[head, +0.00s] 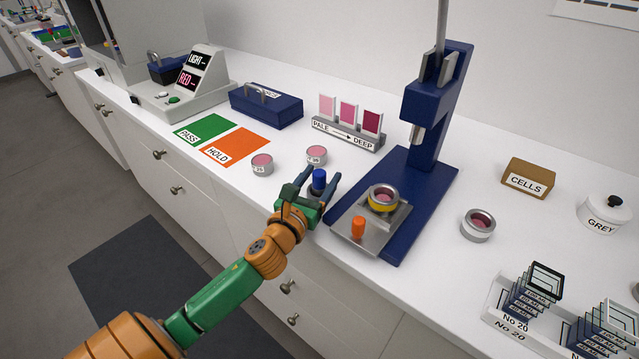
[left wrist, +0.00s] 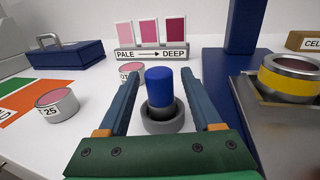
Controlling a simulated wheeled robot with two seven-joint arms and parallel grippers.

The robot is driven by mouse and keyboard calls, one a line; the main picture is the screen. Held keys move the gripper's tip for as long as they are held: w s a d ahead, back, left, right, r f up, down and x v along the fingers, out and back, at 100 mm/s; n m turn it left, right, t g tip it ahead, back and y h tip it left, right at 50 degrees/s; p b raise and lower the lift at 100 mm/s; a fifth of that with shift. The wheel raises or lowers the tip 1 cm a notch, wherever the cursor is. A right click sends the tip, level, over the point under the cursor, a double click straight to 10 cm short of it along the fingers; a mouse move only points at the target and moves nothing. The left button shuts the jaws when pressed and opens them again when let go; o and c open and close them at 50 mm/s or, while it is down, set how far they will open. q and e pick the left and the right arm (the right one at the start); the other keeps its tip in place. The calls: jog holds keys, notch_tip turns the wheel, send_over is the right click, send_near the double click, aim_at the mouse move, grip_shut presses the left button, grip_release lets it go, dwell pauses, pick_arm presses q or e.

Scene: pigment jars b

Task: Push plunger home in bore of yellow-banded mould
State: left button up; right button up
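The plunger (head: 319,180) has a blue cylindrical head; in the left wrist view (left wrist: 160,88) it stands upright in a round grey holder (left wrist: 163,123) on the counter. My left gripper (head: 318,186) is open, its fingers on either side of the plunger with visible gaps. The yellow-banded mould (head: 383,198) holds pink powder in its bore and sits on the metal plate of the blue press (head: 430,175), right of my gripper. It also shows in the left wrist view (left wrist: 290,79). My right gripper is in neither view.
An orange knob (head: 358,228) rises from the plate's front. Another ring mould (head: 478,225) stands right of the press. Two pink jars (head: 262,165) (head: 316,155) stand left and behind. The swatch stand (head: 348,135) is at the back.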

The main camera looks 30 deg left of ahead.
pick_arm(q)
jog(key=shift+s, duration=0.1)
grip_shut()
